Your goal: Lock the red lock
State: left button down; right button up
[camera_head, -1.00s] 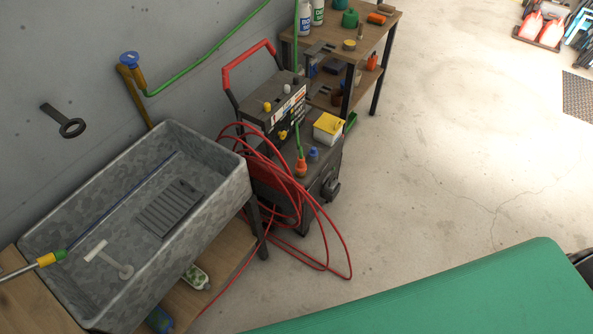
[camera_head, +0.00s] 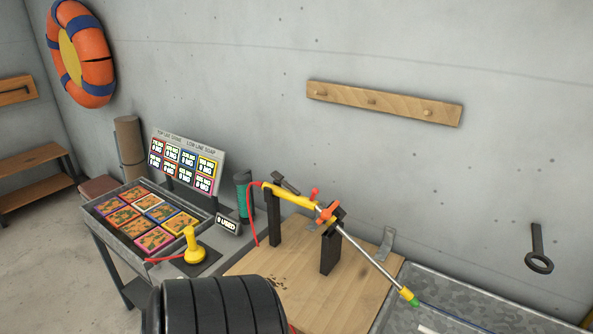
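A spray lance (camera_head: 374,259) with a yellow handle (camera_head: 288,196) rests across two dark upright brackets (camera_head: 330,251) on a wooden bench top. A small red piece (camera_head: 314,193) stands up from the handle, and an orange-red piece (camera_head: 328,213) sits around the lance near the right bracket. I cannot tell which of them is the red lock, or whether it is locked. The lance has a green and yellow tip (camera_head: 409,297) and a red hose (camera_head: 253,215) at its rear. Neither of my grippers is in view.
A large black ribbed object (camera_head: 215,307) blocks the lower middle. A cart with colourful tiles (camera_head: 148,212), a sign board (camera_head: 184,163) and a yellow joystick (camera_head: 193,246) stands left of the bench (camera_head: 262,262). A metal sink (camera_head: 480,305) is at right. Open floor lies far left.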

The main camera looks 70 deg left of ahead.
aim_at(315, 191)
jog(key=u, duration=2)
jog(key=l+z, duration=0.35)
jog(key=l, duration=0.65)
jog(key=l+z, duration=0.3)
jog(key=l, duration=0.65)
jog(key=i, duration=0.05)
